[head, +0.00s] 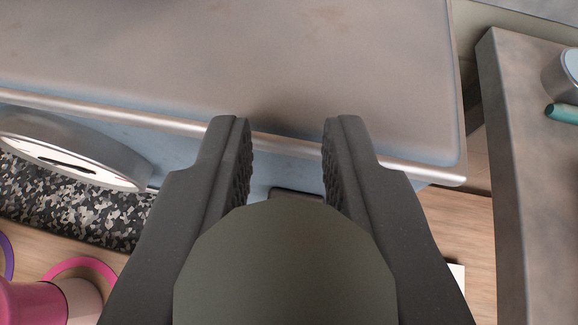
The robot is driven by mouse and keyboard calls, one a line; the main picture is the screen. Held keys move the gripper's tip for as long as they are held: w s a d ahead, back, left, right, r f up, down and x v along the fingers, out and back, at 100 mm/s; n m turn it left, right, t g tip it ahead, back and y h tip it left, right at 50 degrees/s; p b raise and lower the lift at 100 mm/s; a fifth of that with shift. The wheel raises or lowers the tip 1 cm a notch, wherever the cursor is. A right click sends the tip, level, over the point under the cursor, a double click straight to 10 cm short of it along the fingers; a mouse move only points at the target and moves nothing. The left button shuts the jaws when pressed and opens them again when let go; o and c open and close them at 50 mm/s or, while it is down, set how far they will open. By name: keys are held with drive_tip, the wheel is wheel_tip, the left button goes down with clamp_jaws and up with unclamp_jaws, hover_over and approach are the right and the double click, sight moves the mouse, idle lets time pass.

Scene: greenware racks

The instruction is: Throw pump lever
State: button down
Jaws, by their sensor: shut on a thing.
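The fingertips show over the front edge of a grey metal housing (300,50). A small dark part (297,193) shows between the fingers, mostly covered by the knob.
A round gauge (70,160) with a white face and black needle is at the left, by a black-and-white speckled surface (75,210). A pink object (40,303) is at bottom left. At right, a grey slab (525,180) bears a metal tin (562,75) and a teal stick (562,113).

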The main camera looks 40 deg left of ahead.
drive_tip(key=shift+w, duration=0.1)
idle(0.5)
drive_tip(key=c, duration=1.3)
unclamp_jaws()
drive_tip(key=shift+f, duration=0.1)
drive_tip(key=b+v, duration=0.1)
drive_tip(key=v, duration=1.2)
drive_tip(key=shift+d+r+b, duration=0.2)
drive_tip(key=shift+r+b, duration=0.1)
